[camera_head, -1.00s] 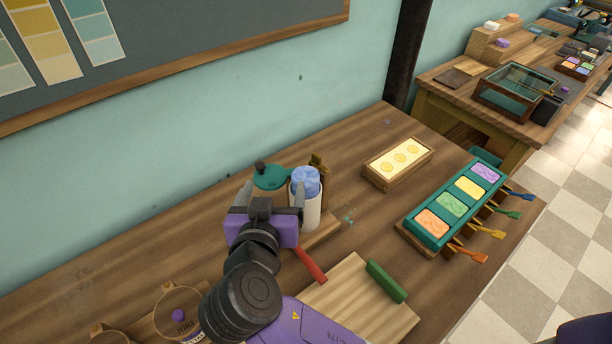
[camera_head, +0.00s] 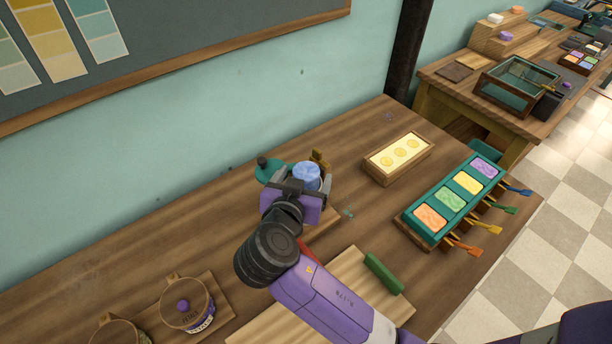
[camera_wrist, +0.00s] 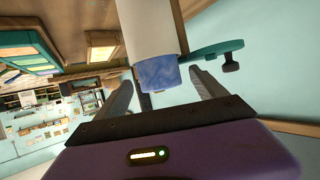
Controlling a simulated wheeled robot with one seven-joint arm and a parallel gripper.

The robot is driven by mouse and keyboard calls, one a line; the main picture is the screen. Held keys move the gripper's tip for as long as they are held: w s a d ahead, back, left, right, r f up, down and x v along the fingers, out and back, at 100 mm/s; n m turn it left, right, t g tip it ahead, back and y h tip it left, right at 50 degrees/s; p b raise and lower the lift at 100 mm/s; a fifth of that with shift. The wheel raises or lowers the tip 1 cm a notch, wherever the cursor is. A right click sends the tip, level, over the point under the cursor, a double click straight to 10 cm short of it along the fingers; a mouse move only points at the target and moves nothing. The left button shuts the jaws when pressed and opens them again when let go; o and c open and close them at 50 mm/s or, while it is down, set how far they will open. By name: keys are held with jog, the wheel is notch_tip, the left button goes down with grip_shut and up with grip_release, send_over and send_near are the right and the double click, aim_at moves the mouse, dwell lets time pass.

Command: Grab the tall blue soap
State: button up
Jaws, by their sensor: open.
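The tall blue soap (camera_head: 306,174) shows as a marbled blue top in the head view, with its lower part hidden behind my gripper. In the wrist view the blue soap (camera_wrist: 156,72) sticks out of a white cylinder (camera_wrist: 150,28). My gripper (camera_head: 297,184) is open, with a finger on either side of the soap in the head view. In the wrist view the fingers of my gripper (camera_wrist: 160,90) flank the blue end. I cannot tell whether either finger touches it.
A teal lid-like piece (camera_head: 271,171) stands just left of the soap. A green mold with coloured soaps (camera_head: 443,216) and a wooden tray of yellow soaps (camera_head: 376,170) lie to the right. A green-handled tool (camera_head: 384,273) and two jars, one labelled (camera_head: 187,303), are nearer.

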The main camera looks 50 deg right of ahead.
aim_at(304, 176)
jog(key=shift+w+d+f, duration=0.1)
jog(key=shift+d+f, duration=0.05)
jog(key=shift+d, duration=0.1)
jog(key=c, duration=1.7)
jog(key=shift+r, duration=0.2)
notch_tip(304, 176, up, 19)
jog(key=b, duration=0.1)
jog(key=shift+r, duration=0.2)
